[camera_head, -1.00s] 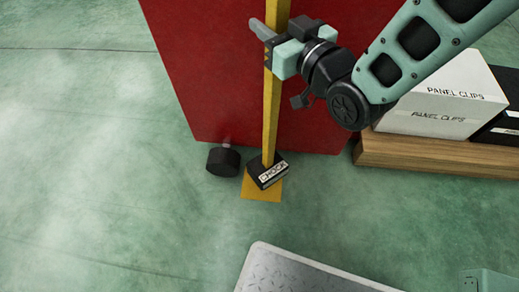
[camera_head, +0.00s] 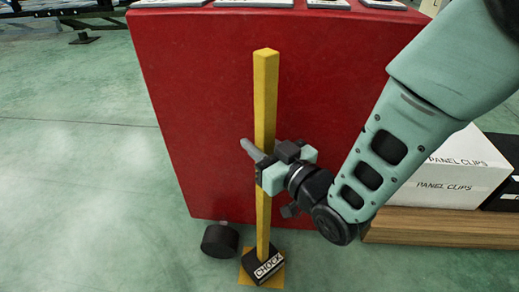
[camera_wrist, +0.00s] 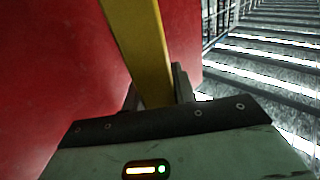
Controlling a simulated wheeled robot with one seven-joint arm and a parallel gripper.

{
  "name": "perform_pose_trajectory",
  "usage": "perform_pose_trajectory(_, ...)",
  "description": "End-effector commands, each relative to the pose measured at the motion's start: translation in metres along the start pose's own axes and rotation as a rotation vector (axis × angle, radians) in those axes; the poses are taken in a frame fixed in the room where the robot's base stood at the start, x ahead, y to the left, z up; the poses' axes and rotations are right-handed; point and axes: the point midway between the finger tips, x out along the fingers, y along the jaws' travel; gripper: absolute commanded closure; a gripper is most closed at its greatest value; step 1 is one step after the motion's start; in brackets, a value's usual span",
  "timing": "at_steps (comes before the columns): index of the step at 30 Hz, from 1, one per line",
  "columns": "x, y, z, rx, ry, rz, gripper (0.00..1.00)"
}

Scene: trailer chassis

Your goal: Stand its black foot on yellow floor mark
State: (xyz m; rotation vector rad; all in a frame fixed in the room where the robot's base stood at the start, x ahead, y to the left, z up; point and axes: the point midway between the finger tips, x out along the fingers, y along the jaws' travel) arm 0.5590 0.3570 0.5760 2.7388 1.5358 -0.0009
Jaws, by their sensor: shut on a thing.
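A tall yellow pole (camera_head: 265,100) stands about upright in the head view, with a black foot (camera_head: 264,266) labelled "CHOCK" at its lower end. The foot is over the yellow floor mark (camera_head: 246,277), which shows around its edges. I cannot tell for sure whether the foot touches the floor. My gripper (camera_head: 263,164) is shut on the pole around its middle. In the wrist view the pole (camera_wrist: 140,45) runs up from between the fingers (camera_wrist: 155,88), and the foot is out of view there.
A red panel (camera_head: 200,120) stands just behind the pole. A black round caster (camera_head: 220,240) is left of the foot. At right, a white "PANEL CLIPS" box (camera_head: 450,180) sits on a wooden pallet (camera_head: 440,228).

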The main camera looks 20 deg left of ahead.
Motion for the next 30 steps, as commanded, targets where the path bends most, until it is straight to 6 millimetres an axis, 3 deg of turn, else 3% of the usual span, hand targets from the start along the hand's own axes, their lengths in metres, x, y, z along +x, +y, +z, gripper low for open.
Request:
perform_pose_trajectory(12, 0.001, 0.001, 0.005, 0.0, 0.006, 0.001, 1.0)
perform_pose_trajectory(13, 0.0, 0.0, 0.005, 0.0, 0.002, 0.001, 0.65)
perform_pose_trajectory(15, 0.0, 0.0, 0.005, 0.0, 0.002, 0.001, 0.51)
perform_pose_trajectory(26, 0.0, 0.0, -0.001, 0.0, 0.002, 0.0, 0.51)
perform_pose_trajectory(30, -0.021, 0.001, 0.001, 0.001, -0.002, 0.002, 0.51)
